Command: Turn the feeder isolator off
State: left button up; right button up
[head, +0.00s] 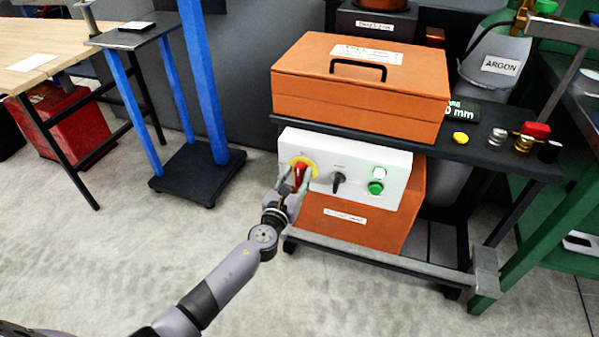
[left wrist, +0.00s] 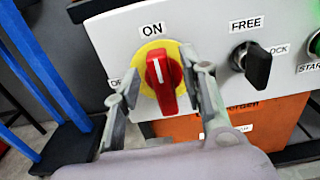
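The feeder isolator is a red rotary knob (head: 300,172) on a round yellow plate at the left of a white control panel (head: 345,160). In the left wrist view the red knob (left wrist: 165,82) stands nearly upright, its white line toward the ON label (left wrist: 152,29) above. A partly hidden label beginning "OF" (left wrist: 116,82) is at the plate's left. My left gripper (head: 295,184) is at the knob, with one finger on each side. In the left wrist view the gripper (left wrist: 162,84) is open, with gaps beside the knob. My right gripper is not in view.
A black selector (left wrist: 258,66) marked FREE and LOCK sits right of the knob. A green START button (head: 376,188) and a white one (head: 380,173) are further right. An orange box (head: 360,90) rests on the dark shelf above. A blue-post stand (head: 205,80) is at left.

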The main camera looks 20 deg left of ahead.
pick_arm(q)
jog(key=shift+w, duration=1.3)
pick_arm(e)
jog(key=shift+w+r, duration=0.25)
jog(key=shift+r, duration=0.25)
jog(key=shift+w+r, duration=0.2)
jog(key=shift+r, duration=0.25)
pick_arm(q)
jog(key=shift+c, duration=0.3)
grip_shut()
